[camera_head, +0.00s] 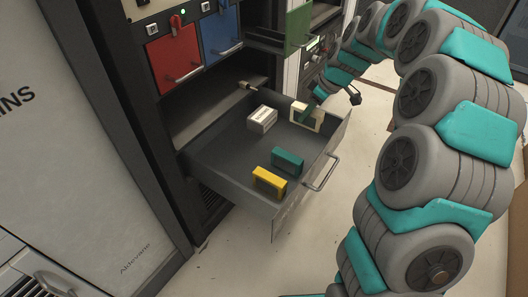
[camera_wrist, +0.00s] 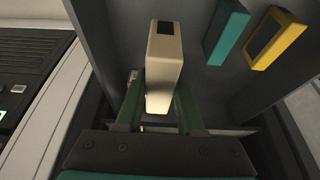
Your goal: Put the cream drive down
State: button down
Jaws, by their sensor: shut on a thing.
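The cream drive (camera_head: 306,115) is a small upright block at the right back of an open grey drawer. In the wrist view the cream drive (camera_wrist: 165,60) stands between the two green fingers of my gripper (camera_wrist: 160,108). My gripper is shut on its near part, and its far end sticks out past the fingertips. In the head view my gripper (camera_head: 308,108) reaches in over the drawer's right side. I cannot tell whether the drive touches the drawer floor.
The drawer (camera_head: 225,178) also holds a white box (camera_head: 262,119), a teal drive (camera_head: 287,162) and a yellow drive (camera_head: 269,182). Its middle floor is clear. Red (camera_head: 174,58) and blue (camera_head: 219,36) units sit in the rack above. A green panel (camera_head: 298,26) juts out over the drawer's back.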

notch_tip(320, 180, down, 10)
jog(key=shift+f, duration=0.2)
dwell(0.3)
jog(key=shift+f, duration=0.15)
jog(key=c, duration=0.5)
grip_release()
